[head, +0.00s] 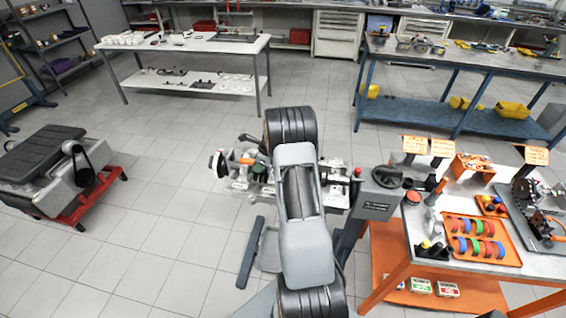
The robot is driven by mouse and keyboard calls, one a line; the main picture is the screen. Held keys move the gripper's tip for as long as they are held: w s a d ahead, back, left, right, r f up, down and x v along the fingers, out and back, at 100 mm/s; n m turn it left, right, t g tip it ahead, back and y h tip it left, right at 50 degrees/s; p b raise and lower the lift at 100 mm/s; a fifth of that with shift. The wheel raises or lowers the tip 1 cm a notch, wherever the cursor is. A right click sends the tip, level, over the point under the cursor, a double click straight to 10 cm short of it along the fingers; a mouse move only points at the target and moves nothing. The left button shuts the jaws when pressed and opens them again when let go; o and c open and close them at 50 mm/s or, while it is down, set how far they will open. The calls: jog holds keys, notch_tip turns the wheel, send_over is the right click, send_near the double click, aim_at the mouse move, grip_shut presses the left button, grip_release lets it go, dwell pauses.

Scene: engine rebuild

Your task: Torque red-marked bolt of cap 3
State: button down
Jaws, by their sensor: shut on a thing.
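The engine block (335,190) is mounted on a grey stand (378,200) in the middle of the head view. My own arm passes in front of it and hides its centre, so I cannot make out cap 3 or its red-marked bolt. Metal parts of the engine show left of my arm, with a dark round part (217,163) at the far left end. An orange piece (262,158) and a dark bar (249,139) show beside my arm; I cannot tell whether they belong to a tool.
An orange-framed table (400,262) at the right carries an orange tray (455,257) with coloured rings. A black and grey unit (50,165) on a red dolly stands at the left. Benches (185,45) line the back. The floor left of the engine is clear.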

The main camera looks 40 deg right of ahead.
jog(key=shift+s+a+n, duration=0.8)
jog(key=shift+s+a, duration=0.05)
dwell(0.6)
jog(key=shift+r+p, duration=1)
jog(key=shift+r, duration=0.5)
dwell(3.2)
jog(key=shift+r+p, duration=1.05)
jog(key=shift+r, duration=0.3)
jog(key=shift+f, duration=0.1)
